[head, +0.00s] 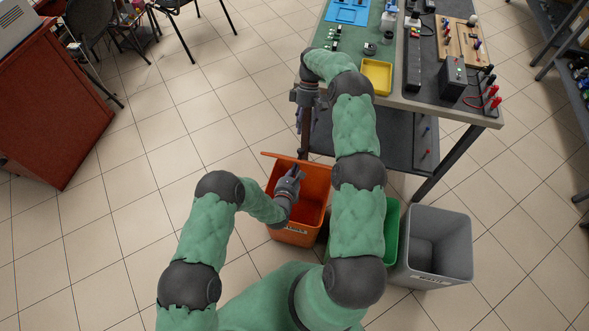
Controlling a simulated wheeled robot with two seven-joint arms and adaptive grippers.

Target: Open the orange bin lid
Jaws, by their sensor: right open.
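The orange bin (308,218) stands on the tiled floor in front of the workbench, and its inside shows from above. Its orange lid (316,166) stands raised at the bin's far side, seen nearly edge-on. My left gripper (295,171) is over the bin's opening, close to the lid. I cannot tell whether it touches the lid, and its fingers are too small to read. My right gripper (299,119) is open beside the bench's left edge, beyond the bin, pointing down. My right arm hides part of the bin's right side.
A green bin (391,232) and an open grey bin (460,240) stand to the right. The workbench (400,96) carries a yellow tray (376,76) and several tools. A reddish cabinet (50,110) and chairs are at the left. Floor left of the orange bin is clear.

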